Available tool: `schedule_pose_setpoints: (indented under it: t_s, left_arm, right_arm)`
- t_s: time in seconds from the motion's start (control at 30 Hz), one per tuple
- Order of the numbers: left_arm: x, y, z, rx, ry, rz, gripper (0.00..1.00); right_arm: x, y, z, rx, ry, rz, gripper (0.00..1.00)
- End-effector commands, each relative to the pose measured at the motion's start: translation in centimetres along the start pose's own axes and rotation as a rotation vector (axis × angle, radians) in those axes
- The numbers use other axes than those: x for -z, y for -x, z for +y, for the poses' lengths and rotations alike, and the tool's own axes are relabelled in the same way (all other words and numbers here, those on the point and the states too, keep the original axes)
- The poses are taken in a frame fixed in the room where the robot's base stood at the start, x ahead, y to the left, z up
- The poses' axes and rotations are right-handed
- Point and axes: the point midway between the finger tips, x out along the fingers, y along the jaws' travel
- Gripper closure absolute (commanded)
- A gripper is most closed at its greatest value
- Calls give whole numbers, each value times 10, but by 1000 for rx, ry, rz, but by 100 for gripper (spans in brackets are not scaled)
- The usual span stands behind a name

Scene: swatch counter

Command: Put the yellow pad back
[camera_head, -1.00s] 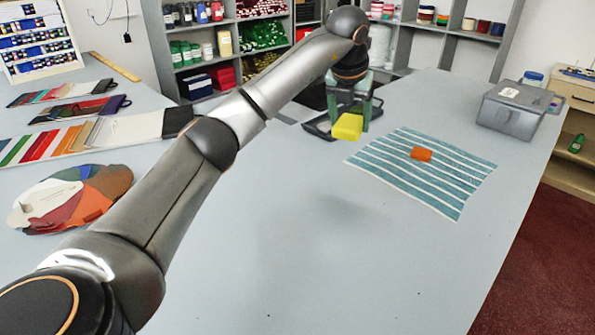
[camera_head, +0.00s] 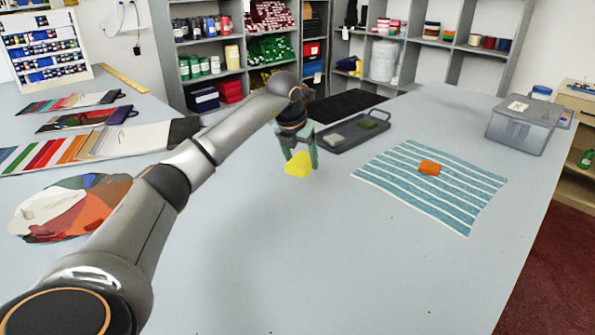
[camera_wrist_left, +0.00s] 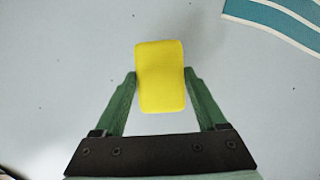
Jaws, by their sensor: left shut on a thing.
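The yellow pad (camera_head: 298,165) is held by my left gripper (camera_head: 302,155) over the bare counter, to the left of the striped cloth. In the left wrist view, the yellow pad (camera_wrist_left: 160,76) sits between the two green fingers of the left gripper (camera_wrist_left: 160,80), which press on its sides. A dark tray (camera_head: 352,133) lies behind and to the right of the gripper, with a pale grey pad (camera_head: 332,139) and a green pad (camera_head: 369,124) in it. My right gripper is not in view.
A teal-and-white striped cloth (camera_head: 400,185) carries an orange pad (camera_head: 429,168). A grey lidded box (camera_head: 518,128) stands at the back right. Swatch cards (camera_head: 70,145) and a round colour fan (camera_head: 70,208) lie on the left. A dark mat (camera_head: 345,104) lies behind the tray. The front middle counter is clear.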

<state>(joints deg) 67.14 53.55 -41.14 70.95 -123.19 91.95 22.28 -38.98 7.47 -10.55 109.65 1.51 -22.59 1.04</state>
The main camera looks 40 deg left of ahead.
Motion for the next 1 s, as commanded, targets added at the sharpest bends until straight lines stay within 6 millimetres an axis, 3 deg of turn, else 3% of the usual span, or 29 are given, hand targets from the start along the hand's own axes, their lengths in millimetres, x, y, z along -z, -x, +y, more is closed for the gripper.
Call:
schedule_pose_setpoints:
  t_s: [0.13, 0.3, 0.67, 0.7, 0.93, 1.0]
  left_arm:
    - [6, -14, 12, -3, 1, 4, 78]
    - [15, -34, 10, -1, 0, 2, 78]
    - [16, -39, 9, -1, 0, 0, 78]
    - [17, -39, 9, -1, 0, 0, 25]
    - [16, -39, 9, -1, 0, 0, 0]
    - [16, -39, 9, -1, 0, 0, 0]
  right_arm:
    - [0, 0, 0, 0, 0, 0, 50]
    - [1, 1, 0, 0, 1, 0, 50]
    - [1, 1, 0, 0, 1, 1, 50]
    - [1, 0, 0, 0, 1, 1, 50]
    - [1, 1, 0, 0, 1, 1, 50]
    - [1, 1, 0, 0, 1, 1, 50]
